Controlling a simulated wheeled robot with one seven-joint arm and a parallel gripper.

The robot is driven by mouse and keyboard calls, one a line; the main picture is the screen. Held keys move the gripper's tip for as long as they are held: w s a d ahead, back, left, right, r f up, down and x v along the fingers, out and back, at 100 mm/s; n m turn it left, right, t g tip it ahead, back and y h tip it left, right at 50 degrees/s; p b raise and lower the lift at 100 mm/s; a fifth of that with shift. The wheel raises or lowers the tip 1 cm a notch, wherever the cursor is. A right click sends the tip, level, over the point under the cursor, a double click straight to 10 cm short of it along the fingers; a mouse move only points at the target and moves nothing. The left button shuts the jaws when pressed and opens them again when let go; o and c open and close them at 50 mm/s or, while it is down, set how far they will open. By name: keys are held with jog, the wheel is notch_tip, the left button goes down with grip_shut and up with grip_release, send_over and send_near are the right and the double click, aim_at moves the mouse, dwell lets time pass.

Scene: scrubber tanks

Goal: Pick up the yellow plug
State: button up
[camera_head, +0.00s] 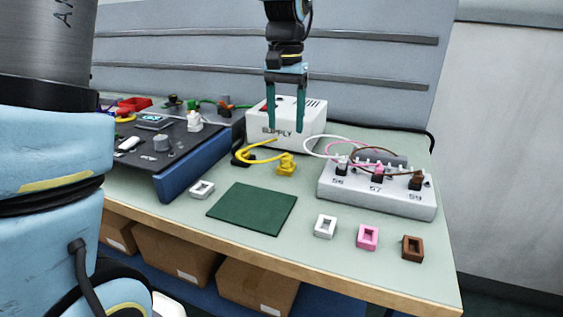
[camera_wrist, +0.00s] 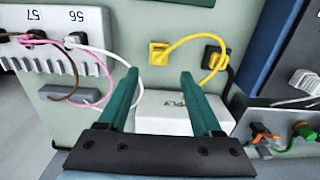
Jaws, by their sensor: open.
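The yellow plug (camera_head: 286,164) rests on the green-grey bench in front of the white supply box (camera_head: 285,125), with a yellow cable (camera_head: 262,150) looping left from it to a black plug (camera_head: 241,157). In the wrist view the yellow plug (camera_wrist: 159,53) lies beyond the fingertips, slightly left of the middle of the gap. My gripper (camera_head: 287,130) is open, empty, and pointing down, with teal fingers in front of the supply box in the head view. The fingers (camera_wrist: 159,75) also show in the wrist view, apart from the plug.
A numbered socket block (camera_head: 377,190) with white, pink and brown cables stands right. White (camera_head: 325,227), pink (camera_head: 367,237) and brown (camera_head: 413,248) frames line the front edge. A dark green mat (camera_head: 252,209) lies front centre; a dark panel (camera_head: 165,145) with knobs stands left.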

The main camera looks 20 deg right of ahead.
aim_at(286, 156)
jog(key=shift+d+f, duration=0.25)
jog(key=shift+f, duration=0.95)
jog(key=shift+a+f+p, duration=0.1)
jog(key=shift+f+p, duration=0.35)
jog(key=shift+f, duration=2.5)
jog(key=shift+c, duration=0.3)
grip_shut()
